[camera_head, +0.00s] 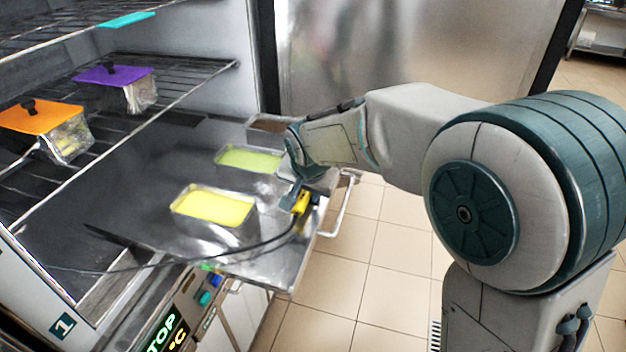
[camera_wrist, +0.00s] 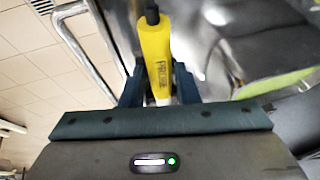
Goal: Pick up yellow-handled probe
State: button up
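The yellow-handled probe (camera_head: 302,203) is at the right edge of the steel shelf, and a dark cable runs left from it. In the wrist view its yellow handle (camera_wrist: 157,60) with a black end stands between my two teal fingers. My gripper (camera_head: 291,190) reaches down to the handle from above. In the wrist view my gripper (camera_wrist: 160,85) has its fingers close against both sides of the handle, with no clear gap. The fingertips are partly hidden behind the handle.
Pans with yellow (camera_head: 213,207) and green (camera_head: 249,160) contents sit on the shelf (camera_head: 150,215) left of the probe. Orange-lidded (camera_head: 40,118) and purple-lidded (camera_head: 114,75) containers stand on a wire rack above. A metal handle (camera_head: 345,205) projects right of the shelf. Open tiled floor lies beyond.

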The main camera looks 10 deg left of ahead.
jog(key=shift+f+b, duration=0.25)
jog(key=shift+b, duration=0.05)
dwell(0.4)
grip_shut()
jog(key=shift+r, duration=0.1)
